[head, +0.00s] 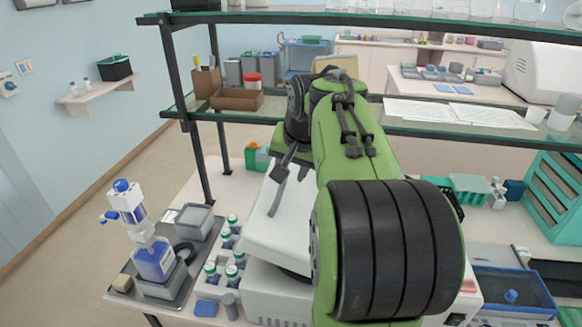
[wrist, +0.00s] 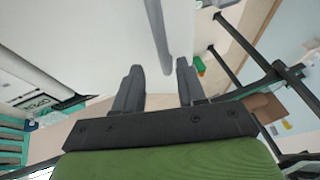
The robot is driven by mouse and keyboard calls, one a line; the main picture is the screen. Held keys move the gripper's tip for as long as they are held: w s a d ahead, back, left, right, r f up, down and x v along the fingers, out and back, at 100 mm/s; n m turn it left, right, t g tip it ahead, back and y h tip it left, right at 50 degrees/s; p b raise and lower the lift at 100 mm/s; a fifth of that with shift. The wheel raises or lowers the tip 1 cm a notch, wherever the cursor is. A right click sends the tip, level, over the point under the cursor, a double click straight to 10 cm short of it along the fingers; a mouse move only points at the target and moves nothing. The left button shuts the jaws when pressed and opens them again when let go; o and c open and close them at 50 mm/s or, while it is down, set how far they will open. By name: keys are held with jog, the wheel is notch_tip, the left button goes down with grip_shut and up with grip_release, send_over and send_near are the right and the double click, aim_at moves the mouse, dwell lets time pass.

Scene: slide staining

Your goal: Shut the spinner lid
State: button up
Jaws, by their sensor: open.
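The spinner is a white box (head: 272,303) on the bench in the head view. Its white lid (head: 262,232) is tilted up over it, with a dark gap at its lower edge; my arm hides its right part. My gripper (head: 289,172) is at the upper part of the lid. In the wrist view my gripper (wrist: 160,75) is open, its two dark fingers apart with nothing gripped. The lid's white surface (wrist: 110,30) fills the upper middle there, and a grey edge strip ends near the gap between the fingers. I cannot tell whether they touch.
Several green-capped bottles (head: 226,240) stand in a rack left of the spinner. A grey tray (head: 122,268) with a blue-topped dispenser (head: 152,262) is further left. A glass shelf (head: 450,128) on dark posts crosses behind my arm. A blue basin (head: 510,290) is at the right.

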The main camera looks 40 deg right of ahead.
jog(key=p+v, duration=0.8)
jog(key=v, duration=0.8)
jog(key=shift+a+f, duration=0.1)
jog(key=shift+f, duration=0.05)
